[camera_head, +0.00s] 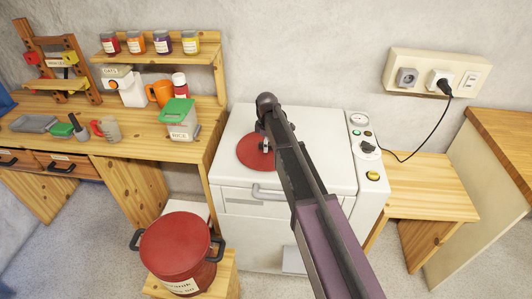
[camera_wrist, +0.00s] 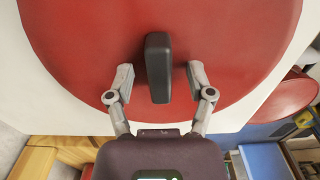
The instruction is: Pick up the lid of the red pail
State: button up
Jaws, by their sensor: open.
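A round red lid (camera_head: 251,158) lies flat on the white appliance, partly hidden by my arm. In the wrist view the lid (camera_wrist: 225,45) fills most of the picture, with an upright dark bar handle (camera_wrist: 158,60) at its middle. My gripper (camera_wrist: 161,80) is open over the lid. One finger is on each side of the handle, with a visible gap on both sides. In the head view my gripper (camera_head: 266,146) is small and mostly hidden. The red pail (camera_head: 180,250), with black side handles, stands at lower left; I cannot tell whether its red top is covered.
The white appliance (camera_head: 234,178) has a control panel (camera_head: 367,150) at its right. The pail stands on a low wooden stand (camera_head: 222,280). A wooden workbench (camera_head: 135,143) at left holds a green-lidded container (camera_head: 180,115) and several other items. A black cord hangs at right.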

jog(key=shift+f, duration=0.1)
dwell(0.5)
grip_shut()
